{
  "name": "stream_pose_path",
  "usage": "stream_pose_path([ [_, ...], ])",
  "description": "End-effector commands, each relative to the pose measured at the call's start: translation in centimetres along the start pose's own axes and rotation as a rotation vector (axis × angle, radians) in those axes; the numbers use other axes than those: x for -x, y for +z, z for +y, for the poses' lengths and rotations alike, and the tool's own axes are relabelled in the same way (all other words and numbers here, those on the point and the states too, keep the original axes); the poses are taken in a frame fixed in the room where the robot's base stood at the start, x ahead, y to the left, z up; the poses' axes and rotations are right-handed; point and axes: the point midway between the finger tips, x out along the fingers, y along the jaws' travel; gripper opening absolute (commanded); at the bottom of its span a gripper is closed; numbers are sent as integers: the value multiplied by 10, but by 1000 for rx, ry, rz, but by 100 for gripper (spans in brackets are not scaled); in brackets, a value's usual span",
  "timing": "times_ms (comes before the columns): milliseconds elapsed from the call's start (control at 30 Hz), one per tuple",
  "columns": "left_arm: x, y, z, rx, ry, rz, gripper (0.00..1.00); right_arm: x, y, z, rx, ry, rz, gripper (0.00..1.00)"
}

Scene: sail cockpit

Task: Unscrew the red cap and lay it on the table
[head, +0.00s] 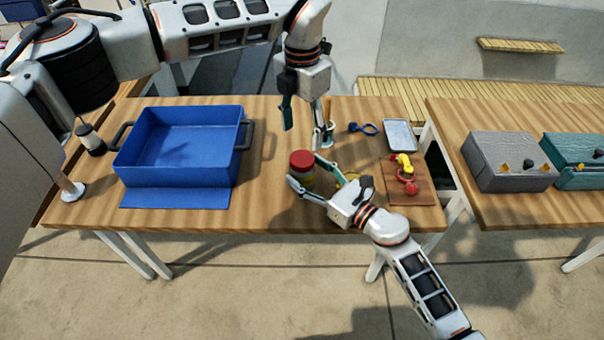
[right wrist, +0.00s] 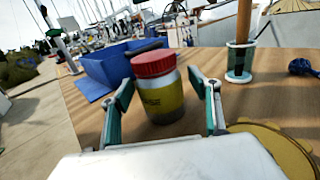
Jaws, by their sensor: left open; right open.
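A jar (right wrist: 160,101) with a yellow label stands upright on the wooden table and carries the red cap (head: 302,158) on top. The cap also shows in the right wrist view (right wrist: 153,65). My right gripper (head: 303,174) is open, low over the table, with one finger on each side of the jar in the head view; I cannot tell whether they touch it. My left gripper (head: 304,113) is open and empty, pointing down above the table, above and behind the jar in the head view.
A blue bin (head: 180,183) with dark handles stands on the left. A cup with a wooden handle (right wrist: 240,62) is behind the jar. A yellow disc (right wrist: 278,150), a blue item (head: 363,128), a tray (head: 399,135) and a board with red and yellow pieces (head: 418,192) lie to the right. Bare table lies between bin and jar.

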Motion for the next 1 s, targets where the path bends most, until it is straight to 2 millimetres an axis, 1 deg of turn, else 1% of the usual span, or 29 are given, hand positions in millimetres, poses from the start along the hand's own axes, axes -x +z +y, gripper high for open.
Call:
stream_pose_path([
  [33,0,0,0,0,0,0,56,-8,1,0,-1,-1,-2,61],
  [200,0,0,0,0,-1,0,56,-21,1,-1,-1,-1,-1,61],
  [533,0,0,0,0,-1,0,56,-25,0,-1,-1,-1,0,61],
  [567,0,0,0,0,-1,0,56,-25,0,-1,-1,-1,0,59],
  [600,0,0,0,0,-1,0,56,-25,0,0,-1,-1,0,48],
  [667,0,0,0,0,-1,0,56,-24,0,0,-1,-1,0,33],
  [700,0,0,0,0,-1,0,56,-24,0,-1,-1,-1,0,22],
  [800,0,0,0,0,-1,0,56,-24,0,-1,-1,-1,0,0],
  [900,0,0,0,-10,-1,0,56,-24,0,-1,-1,-1,0,0],
  [1000,0,0,0,-64,-1,0,56,-24,0,-1,-1,-1,1,0],
])
